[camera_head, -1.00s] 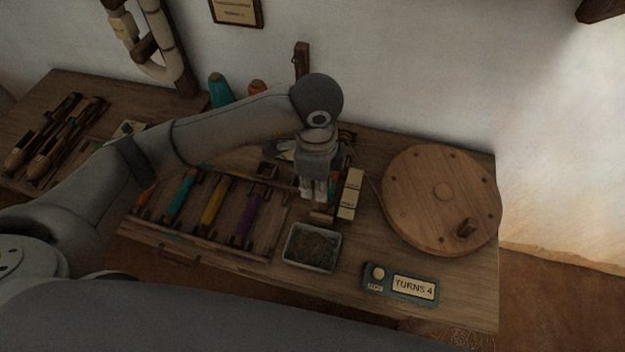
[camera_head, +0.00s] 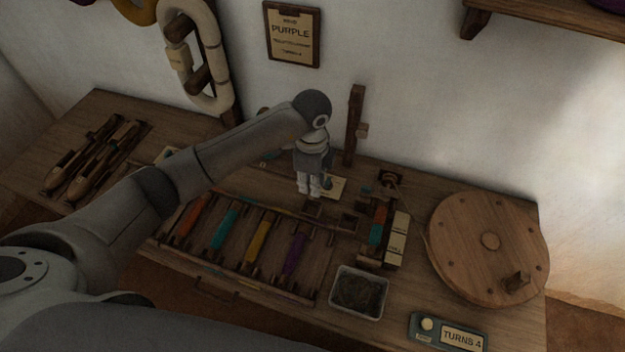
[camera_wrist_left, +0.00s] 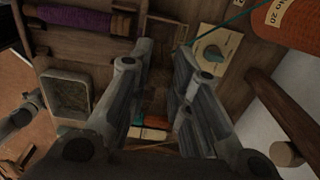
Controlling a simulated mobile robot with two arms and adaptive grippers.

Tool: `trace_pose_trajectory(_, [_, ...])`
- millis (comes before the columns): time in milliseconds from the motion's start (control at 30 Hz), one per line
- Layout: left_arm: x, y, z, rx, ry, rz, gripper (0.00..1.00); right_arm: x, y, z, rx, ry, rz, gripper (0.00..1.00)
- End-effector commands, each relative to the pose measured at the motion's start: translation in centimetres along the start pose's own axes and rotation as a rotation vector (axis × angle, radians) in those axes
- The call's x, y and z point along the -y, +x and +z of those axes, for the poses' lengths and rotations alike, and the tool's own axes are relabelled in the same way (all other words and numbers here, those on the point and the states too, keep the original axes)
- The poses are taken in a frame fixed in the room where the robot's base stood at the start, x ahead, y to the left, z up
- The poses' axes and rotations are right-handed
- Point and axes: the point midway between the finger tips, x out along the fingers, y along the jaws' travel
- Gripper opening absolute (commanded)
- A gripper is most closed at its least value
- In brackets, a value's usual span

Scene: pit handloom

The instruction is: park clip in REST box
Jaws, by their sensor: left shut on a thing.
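My left gripper (camera_head: 308,191) points down over the back middle of the bench, just behind two small dark wooden boxes: a left one (camera_head: 313,207) and a right one (camera_head: 350,221). I cannot read which is the REST box. In the left wrist view the two fingers (camera_wrist_left: 160,65) are close around something I cannot make out clearly; the clip's shape is hidden between them.
A rack with orange, teal, yellow and purple bobbins (camera_head: 294,255) lies in front. A metal tray (camera_head: 358,291), pale labelled blocks (camera_head: 396,238), a round wooden wheel (camera_head: 488,248) and a turns counter (camera_head: 448,334) are to the right. A wooden post (camera_head: 354,125) stands behind.

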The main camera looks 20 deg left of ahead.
Motion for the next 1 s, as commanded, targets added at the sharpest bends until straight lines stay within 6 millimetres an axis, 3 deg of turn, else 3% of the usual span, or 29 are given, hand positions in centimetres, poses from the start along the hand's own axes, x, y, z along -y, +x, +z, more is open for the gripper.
trace_pose_trajectory(300, [0.0,3.6,0.0,-0.001,-0.001,0.0,0.03,1.0,3.2,0.2,-0.001,0.002,-0.01,0.5])
trace_pose_trajectory(600, [-0.1,6.3,0.0,0.001,-0.001,0.001,0.03,2.0,4.7,0.1,-0.003,0.0,-0.023,0.5])
trace_pose_trajectory(1000, [0.0,7.1,0.0,0.0,-0.001,-0.001,0.03,1.2,5.0,0.3,-0.001,-0.002,-0.012,0.5])
